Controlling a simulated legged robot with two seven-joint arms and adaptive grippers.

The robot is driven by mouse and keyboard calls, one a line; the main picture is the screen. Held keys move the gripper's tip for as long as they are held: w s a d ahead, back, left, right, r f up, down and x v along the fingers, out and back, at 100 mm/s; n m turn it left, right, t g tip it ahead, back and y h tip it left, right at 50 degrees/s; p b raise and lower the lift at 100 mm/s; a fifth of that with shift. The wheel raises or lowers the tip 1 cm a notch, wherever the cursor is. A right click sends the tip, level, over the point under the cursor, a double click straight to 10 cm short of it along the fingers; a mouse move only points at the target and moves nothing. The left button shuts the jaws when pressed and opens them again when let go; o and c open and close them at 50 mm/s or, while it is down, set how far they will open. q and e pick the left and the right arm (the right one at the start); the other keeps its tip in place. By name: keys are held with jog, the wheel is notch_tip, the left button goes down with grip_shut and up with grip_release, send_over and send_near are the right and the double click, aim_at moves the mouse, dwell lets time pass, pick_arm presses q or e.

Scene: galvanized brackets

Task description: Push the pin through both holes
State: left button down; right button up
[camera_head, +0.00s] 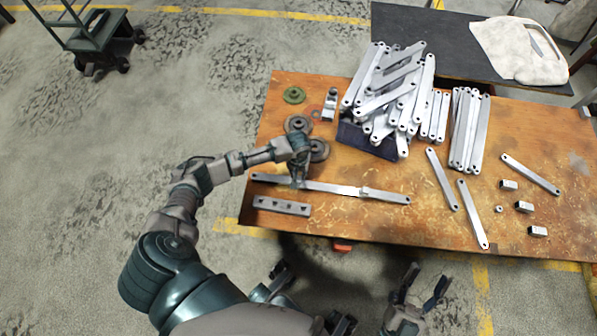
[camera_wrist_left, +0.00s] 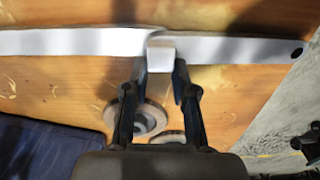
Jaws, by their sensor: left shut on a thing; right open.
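Two long flat metal bars lie nearly in line along the front of the table, a left bar (camera_head: 272,178) and a right bar (camera_head: 385,197); they seem to overlap. My left gripper (camera_head: 299,181) points down at them. In the left wrist view its fingers (camera_wrist_left: 161,70) are shut on a small pale block-like piece (camera_wrist_left: 161,53) at the bars; I cannot tell whether this is the pin. A dark hole shows at one bar end (camera_wrist_left: 285,52). The holes under the gripper are hidden. My right gripper (camera_head: 424,289) is open and empty, off the table's front edge.
A drilled grey block (camera_head: 281,206) lies in front of the left bar. Round dark discs (camera_head: 318,150) stand behind my left gripper. Loose bars (camera_head: 442,180) and small blocks (camera_head: 524,207) lie right on the table (camera_head: 415,226).

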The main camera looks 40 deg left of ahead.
dwell(0.3)
pick_arm(q)
jog(key=c, duration=0.8)
grip_release()
jog(key=shift+c, duration=0.2)
notch_tip(320, 180, up, 12)
jog(key=shift+a+f, duration=0.1)
